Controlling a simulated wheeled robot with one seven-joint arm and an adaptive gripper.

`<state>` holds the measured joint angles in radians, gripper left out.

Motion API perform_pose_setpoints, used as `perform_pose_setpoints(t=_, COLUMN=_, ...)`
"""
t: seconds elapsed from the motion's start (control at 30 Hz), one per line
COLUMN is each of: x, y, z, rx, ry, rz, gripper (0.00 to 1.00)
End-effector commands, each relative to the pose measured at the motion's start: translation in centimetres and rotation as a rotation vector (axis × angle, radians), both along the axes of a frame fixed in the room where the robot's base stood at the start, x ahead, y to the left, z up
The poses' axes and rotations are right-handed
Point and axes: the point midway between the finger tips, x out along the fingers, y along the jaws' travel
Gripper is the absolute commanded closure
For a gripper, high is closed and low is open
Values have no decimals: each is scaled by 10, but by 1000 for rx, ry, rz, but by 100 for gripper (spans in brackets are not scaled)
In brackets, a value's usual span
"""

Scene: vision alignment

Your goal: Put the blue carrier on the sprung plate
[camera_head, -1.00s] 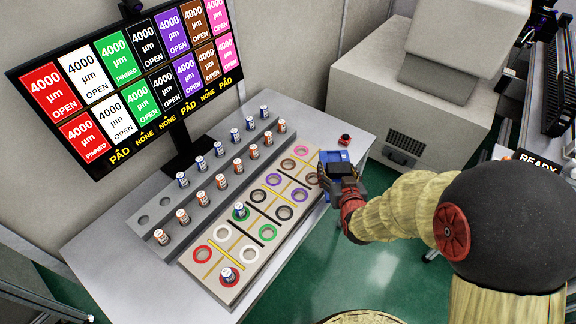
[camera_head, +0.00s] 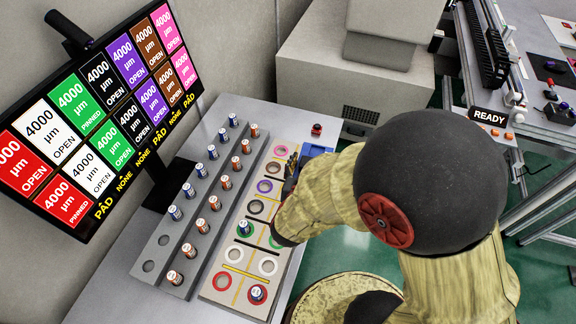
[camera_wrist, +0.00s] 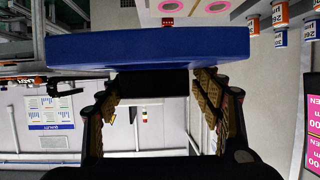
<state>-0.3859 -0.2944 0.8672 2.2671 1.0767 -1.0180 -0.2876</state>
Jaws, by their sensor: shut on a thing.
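The blue carrier (camera_head: 316,151) is at the far right end of the ring board in the head view, partly hidden by my arm. In the wrist view the carrier (camera_wrist: 130,47) is a wide blue slab across the top, with a black part at its lower edge between my fingers. My gripper (camera_wrist: 158,88) is shut on the carrier; in the head view it (camera_head: 292,166) is partly covered by my arm. I cannot tell whether the carrier touches the table. I cannot make out the sprung plate in either view.
A grey rack (camera_head: 180,272) holds two rows of small cans. The ring board (camera_head: 222,277) has coloured rings, with cans in a green and a red one. A red button (camera_head: 316,130) stands behind the carrier. A monitor (camera_head: 100,110) is left; a machine marked READY (camera_head: 490,117) is right.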

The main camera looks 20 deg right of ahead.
Motion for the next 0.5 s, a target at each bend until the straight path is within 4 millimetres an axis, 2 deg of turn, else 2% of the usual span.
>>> perform_pose_setpoints(t=0.1, x=-8, y=-3, z=2, rx=0, ry=-1, rz=-34, gripper=70)
perform_pose_setpoints(t=0.2, x=-2, y=-1, z=-4, rx=0, ry=0, rz=-47, gripper=70)
perform_pose_setpoints(t=0.5, x=59, y=17, z=-35, rx=2, ry=-3, rz=-47, gripper=70)
